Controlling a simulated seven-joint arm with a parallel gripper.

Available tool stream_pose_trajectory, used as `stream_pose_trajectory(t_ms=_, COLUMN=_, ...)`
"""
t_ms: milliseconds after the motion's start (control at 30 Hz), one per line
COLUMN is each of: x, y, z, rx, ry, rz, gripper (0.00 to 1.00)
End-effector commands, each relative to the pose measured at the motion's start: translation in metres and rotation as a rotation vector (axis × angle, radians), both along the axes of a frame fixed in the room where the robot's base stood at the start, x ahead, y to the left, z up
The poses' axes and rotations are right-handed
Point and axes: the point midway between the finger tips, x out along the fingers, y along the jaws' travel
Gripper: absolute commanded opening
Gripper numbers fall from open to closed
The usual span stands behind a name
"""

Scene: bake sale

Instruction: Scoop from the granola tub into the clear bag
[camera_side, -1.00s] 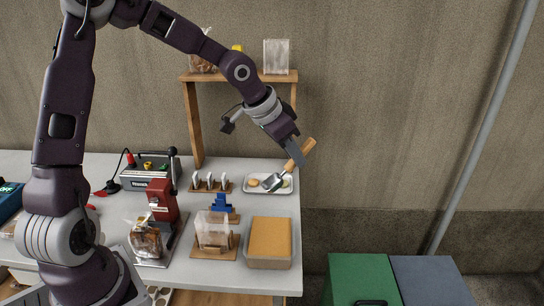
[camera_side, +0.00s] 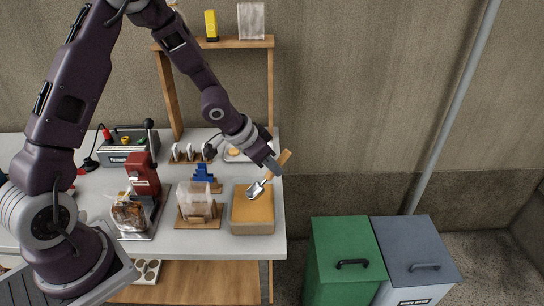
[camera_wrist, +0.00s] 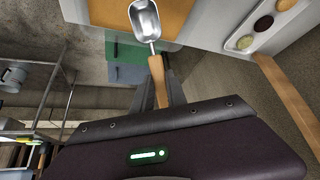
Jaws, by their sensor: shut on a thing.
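My gripper (camera_side: 273,164) is shut on the wooden handle of a metal scoop (camera_side: 258,187). In the wrist view, the scoop (camera_wrist: 145,20) points away from my gripper (camera_wrist: 160,88), and its shiny bowl looks empty. The granola tub (camera_side: 252,228) is a tan box with an orange-brown top surface at the table's right end. The scoop's bowl is over the tub's far part; I cannot tell whether it touches the granola. The clear bag (camera_side: 196,194) stands open on a wooden stand left of the tub.
A bag with brown contents (camera_side: 128,214) stands by a red press (camera_side: 144,176). A blue item (camera_side: 204,175) is behind the clear bag. A white tray (camera_side: 232,157) lies behind the tub, below a wooden shelf (camera_side: 215,43). Green (camera_side: 345,255) and grey (camera_side: 415,255) bins stand right of the table.

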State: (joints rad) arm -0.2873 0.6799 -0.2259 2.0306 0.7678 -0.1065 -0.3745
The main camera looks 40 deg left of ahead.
Motion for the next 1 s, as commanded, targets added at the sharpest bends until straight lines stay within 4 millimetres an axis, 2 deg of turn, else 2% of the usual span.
stream_pose_trajectory(t_ms=433, x=-0.001, y=0.0, z=-0.041, rx=0.002, ry=0.001, rz=-0.001, gripper=0.0)
stream_pose_trajectory(t_ms=767, x=-0.031, y=0.008, z=-0.039, rx=0.001, ry=0.001, rz=0.001, gripper=0.0)
stream_pose_trajectory(t_ms=1000, x=-0.026, y=0.008, z=-0.017, rx=0.012, ry=0.042, rz=0.003, gripper=0.0)
